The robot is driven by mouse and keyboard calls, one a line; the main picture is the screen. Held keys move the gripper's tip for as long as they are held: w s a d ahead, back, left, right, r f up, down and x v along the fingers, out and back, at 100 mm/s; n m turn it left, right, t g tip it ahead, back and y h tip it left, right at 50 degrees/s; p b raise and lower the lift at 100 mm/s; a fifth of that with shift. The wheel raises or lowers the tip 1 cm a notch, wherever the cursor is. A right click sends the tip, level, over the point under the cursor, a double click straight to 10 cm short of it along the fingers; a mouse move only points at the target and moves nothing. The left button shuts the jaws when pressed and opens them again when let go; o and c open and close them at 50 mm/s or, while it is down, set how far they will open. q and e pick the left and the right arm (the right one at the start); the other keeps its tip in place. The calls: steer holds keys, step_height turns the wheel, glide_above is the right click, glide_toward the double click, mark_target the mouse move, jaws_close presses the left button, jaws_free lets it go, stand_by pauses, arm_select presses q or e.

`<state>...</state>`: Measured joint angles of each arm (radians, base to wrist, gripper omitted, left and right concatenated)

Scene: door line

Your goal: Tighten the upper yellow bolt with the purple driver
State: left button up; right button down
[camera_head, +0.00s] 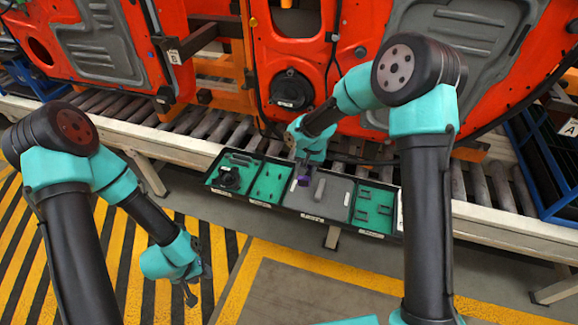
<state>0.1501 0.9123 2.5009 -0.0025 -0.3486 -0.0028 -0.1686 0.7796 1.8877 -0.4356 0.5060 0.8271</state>
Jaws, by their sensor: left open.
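The purple driver (304,181) shows as a small purple patch at the tray's grey compartment, just below my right gripper (303,168). The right fingers are small and partly hidden by the wrist, so I cannot tell whether they grip the driver. My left gripper (190,292) hangs open and empty over the striped floor at lower left, well away from the tray. A small yellowish spot (253,22) shows on the red door (300,62) near its left edge. I cannot tell whether it is the upper yellow bolt.
The dark tray (257,203) has green and grey compartments holding black parts and a grey block (320,189). It sits at the front of the roller conveyor (205,122). Red door panels stand behind. A blue rack (545,165) is at right. The striped floor (130,255) is clear.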

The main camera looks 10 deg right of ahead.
steer(key=s+d+r+m, duration=0.2)
steer(key=s+d+r, duration=0.3)
steer(key=shift+d+r+m, duration=0.15)
steer(key=shift+d+m, duration=0.15)
steer(key=shift+d, duration=0.1)
